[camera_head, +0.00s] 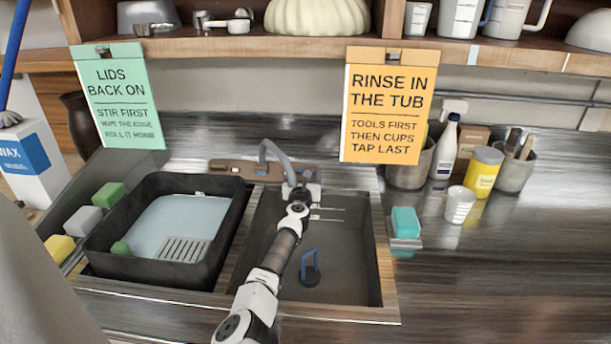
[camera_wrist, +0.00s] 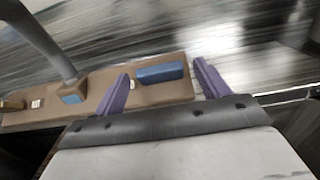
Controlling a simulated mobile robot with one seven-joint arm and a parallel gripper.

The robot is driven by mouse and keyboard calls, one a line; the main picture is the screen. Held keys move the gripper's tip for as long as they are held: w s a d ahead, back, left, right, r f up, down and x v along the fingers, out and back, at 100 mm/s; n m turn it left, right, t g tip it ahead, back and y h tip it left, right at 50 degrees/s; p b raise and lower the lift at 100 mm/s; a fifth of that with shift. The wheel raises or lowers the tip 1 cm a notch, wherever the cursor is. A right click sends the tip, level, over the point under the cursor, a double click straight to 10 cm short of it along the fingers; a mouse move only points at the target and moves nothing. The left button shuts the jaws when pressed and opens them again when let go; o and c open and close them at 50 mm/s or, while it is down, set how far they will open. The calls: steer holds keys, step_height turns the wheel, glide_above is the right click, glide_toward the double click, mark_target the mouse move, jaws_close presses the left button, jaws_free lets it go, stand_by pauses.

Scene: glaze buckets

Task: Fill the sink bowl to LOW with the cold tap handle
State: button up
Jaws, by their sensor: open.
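The sink bowl (camera_head: 350,285) is grey, and I see no clear water in it. Two pale lines (camera_head: 328,213) show on its back wall, their lettering too small to read. A plug with a blue loop handle (camera_head: 310,272) is on the bowl floor; whether it seals a drain I cannot tell. The grey tap spout (camera_head: 268,150) rises from a brown base (camera_wrist: 140,92). The blue tap handle (camera_wrist: 160,73) lies on the base, right of the spout in the wrist view. My gripper (camera_wrist: 162,67) is open, its purple fingers either side of this handle, contact unclear. My gripper hides it in the head view.
A black tub (camera_head: 110,245) with pale blue water stands left of the bowl. An orange sign (camera_head: 388,105) hangs just behind and right of the tap. A teal sponge (camera_head: 405,222) sits at the bowl's right edge. The counter at right front is clear.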

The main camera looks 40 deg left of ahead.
steer(key=c, duration=1)
steer(key=shift+r, duration=0.1)
steer(key=n+g+y, duration=0.2)
steer(key=n, duration=0.2)
steer(key=w+n+g+y, duration=0.1)
steer(key=n+g+y, duration=0.1)
steer(key=n+g, duration=0.1)
steer(key=d+n+g+y, duration=0.1)
steer(key=n+g, duration=0.2)
steer(key=n, duration=0.1)
steer(key=shift+w+r+n+y+b, duration=0.15)
steer(key=shift+n+y+b, duration=0.15)
steer(key=shift+y+b, duration=0.1)
steer(key=shift+r+n+g+b, duration=0.15)
steer(key=shift+n+g+b, duration=0.3)
steer(key=shift+n+g, duration=0.55)
steer(key=shift+g, duration=0.1)
